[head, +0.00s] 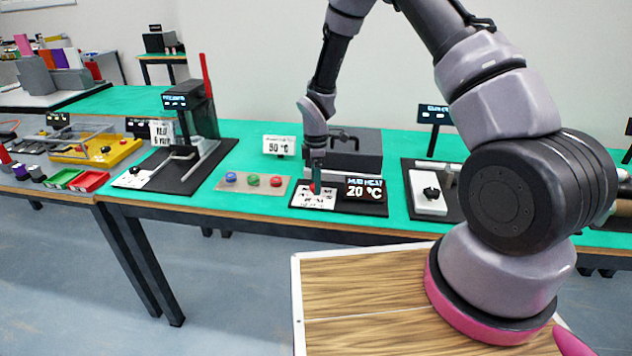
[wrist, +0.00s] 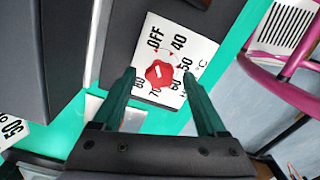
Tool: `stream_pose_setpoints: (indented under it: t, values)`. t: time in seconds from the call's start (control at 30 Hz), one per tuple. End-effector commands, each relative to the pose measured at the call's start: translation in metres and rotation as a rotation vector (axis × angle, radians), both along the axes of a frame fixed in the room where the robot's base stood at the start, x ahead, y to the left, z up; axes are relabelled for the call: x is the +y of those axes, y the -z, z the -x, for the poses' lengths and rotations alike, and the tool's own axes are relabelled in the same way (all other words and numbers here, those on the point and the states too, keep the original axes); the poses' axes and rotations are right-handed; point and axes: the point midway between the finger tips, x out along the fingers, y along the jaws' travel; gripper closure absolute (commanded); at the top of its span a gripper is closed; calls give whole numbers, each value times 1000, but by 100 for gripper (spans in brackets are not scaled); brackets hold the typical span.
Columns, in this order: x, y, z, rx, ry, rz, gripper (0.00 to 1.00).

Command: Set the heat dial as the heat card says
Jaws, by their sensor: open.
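The heat dial (wrist: 159,73) is a red knob with a small white mark, on a white plate (wrist: 190,45) printed OFF, 40, 50, 60, 70, 80. I cannot tell for sure which label the mark faces. My gripper (wrist: 158,78) is open, one finger on each side of the dial, with gaps visible between fingers and knob. In the head view my gripper (head: 315,178) points down over the plate and mostly hides the dial. The heat card (head: 281,145) stands behind, to the left; in the wrist view the card (wrist: 13,130) appears to read 50.
A dark box with a handle (head: 350,150) stands close behind the dial plate. A panel with blue, green and red buttons (head: 252,183) lies to the left. A black stand with a white block (head: 428,192) is to the right. Green tabletop shows between them.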

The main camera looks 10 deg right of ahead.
Motion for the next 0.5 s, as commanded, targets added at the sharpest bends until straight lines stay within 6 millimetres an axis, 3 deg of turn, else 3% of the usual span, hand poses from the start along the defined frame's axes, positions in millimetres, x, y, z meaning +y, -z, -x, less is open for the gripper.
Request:
stream_pose_setpoints:
  t: [0.3, 0.33, 0.5]
  values:
    - [0, 4, 0, -1, 0, 0, 25]
    - [0, 4, 0, -1, 0, 0, 29]
    - [0, 4, 0, 0, 0, 0, 94]
